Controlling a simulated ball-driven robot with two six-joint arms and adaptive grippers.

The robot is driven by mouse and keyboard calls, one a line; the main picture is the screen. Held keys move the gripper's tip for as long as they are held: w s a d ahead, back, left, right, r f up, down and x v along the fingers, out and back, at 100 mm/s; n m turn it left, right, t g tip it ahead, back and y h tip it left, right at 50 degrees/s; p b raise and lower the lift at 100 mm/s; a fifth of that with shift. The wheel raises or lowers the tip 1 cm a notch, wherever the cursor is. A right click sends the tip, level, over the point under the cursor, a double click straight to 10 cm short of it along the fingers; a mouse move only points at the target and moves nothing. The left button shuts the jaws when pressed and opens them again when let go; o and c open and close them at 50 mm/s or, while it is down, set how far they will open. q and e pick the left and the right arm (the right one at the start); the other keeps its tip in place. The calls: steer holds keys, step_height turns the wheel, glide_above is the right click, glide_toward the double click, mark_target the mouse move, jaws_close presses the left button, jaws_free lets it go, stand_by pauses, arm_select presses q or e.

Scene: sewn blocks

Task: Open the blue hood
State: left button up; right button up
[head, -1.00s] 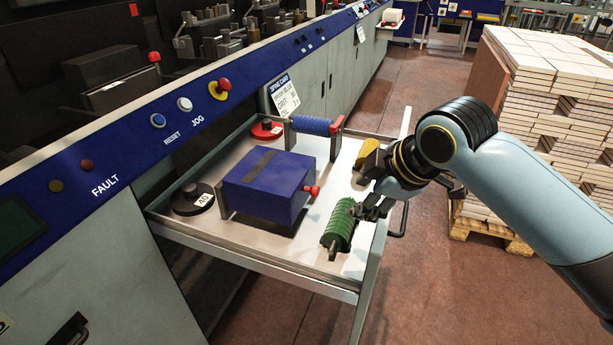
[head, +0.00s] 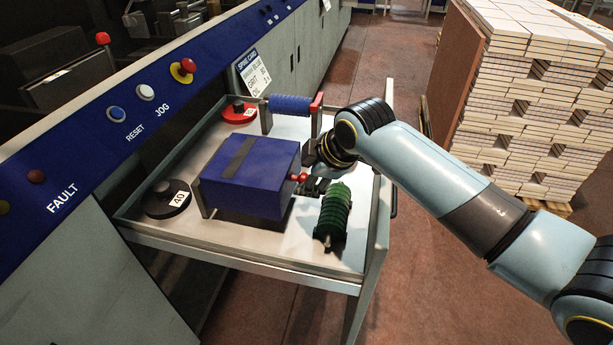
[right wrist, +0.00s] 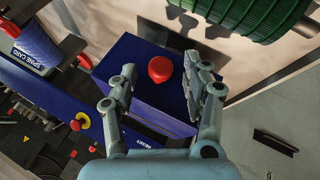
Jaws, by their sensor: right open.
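The blue hood (head: 253,170) is a closed box-shaped cover with a dark strip on top, standing on the pull-out tray (head: 245,255). A red knob (head: 299,177) sticks out of its right side. My right gripper (head: 312,186) is at that knob in the head view. In the right wrist view my right gripper (right wrist: 158,85) is open, its two fingers apart on either side of the red knob (right wrist: 160,69). No contact with the knob can be seen. My left gripper is not in view.
A green ribbed roller (head: 332,212) lies just in front of my right gripper. A black disc marked 40 (head: 166,199) and a red disc (head: 239,112) lie on the tray. A pallet of book blocks (head: 540,100) stands at right.

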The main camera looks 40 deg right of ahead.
steer(key=shift+w+f, duration=0.3)
steer(key=shift+f, duration=0.1)
steer(key=shift+c, duration=0.3)
steer(key=c, duration=0.9)
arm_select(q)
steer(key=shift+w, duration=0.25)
arm_select(e)
jaws_close()
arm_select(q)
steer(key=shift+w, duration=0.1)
